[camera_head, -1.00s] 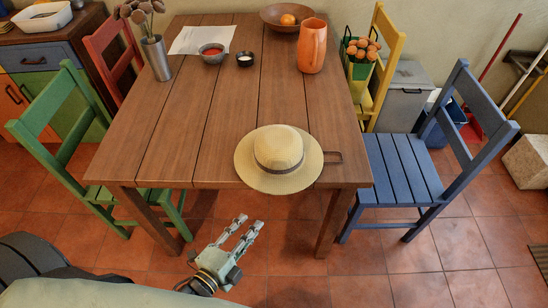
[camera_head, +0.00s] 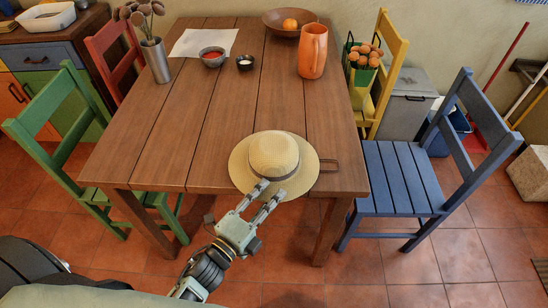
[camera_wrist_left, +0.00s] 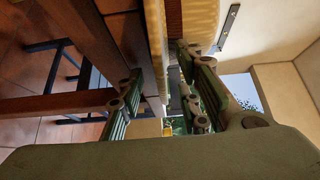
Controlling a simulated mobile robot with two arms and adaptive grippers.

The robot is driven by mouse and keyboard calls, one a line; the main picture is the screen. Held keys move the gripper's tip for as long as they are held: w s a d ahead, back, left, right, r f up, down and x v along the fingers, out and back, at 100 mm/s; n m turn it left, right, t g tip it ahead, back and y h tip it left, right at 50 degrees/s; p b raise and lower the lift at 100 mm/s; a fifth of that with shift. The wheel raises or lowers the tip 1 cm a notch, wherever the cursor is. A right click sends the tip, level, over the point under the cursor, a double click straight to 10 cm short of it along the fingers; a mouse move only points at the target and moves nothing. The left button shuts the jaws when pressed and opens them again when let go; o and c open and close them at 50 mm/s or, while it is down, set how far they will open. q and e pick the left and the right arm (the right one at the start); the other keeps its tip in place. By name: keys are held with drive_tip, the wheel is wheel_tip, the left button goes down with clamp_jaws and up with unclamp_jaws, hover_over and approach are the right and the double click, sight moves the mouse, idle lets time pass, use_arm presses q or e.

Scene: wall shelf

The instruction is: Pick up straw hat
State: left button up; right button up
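The straw hat (camera_head: 274,153), pale with a dark band, lies crown up near the front edge of the wooden table (camera_head: 215,130). My left gripper (camera_head: 272,191) is at the hat's near brim, its two fingers spread and overlapping the brim in the head view. In the left wrist view the open fingers (camera_wrist_left: 160,92) show with a pale strip of the hat's brim (camera_wrist_left: 155,45) between their directions. I cannot tell whether they touch it. My right gripper is not in view.
An orange pitcher (camera_head: 312,52), a bowl (camera_head: 287,23), a vase (camera_head: 156,60) and small bowls stand farther back. A blue chair (camera_head: 405,180) is at the right, a green one (camera_head: 50,120) at the left.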

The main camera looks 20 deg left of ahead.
use_arm(q)
clamp_jaws()
idle(0.5)
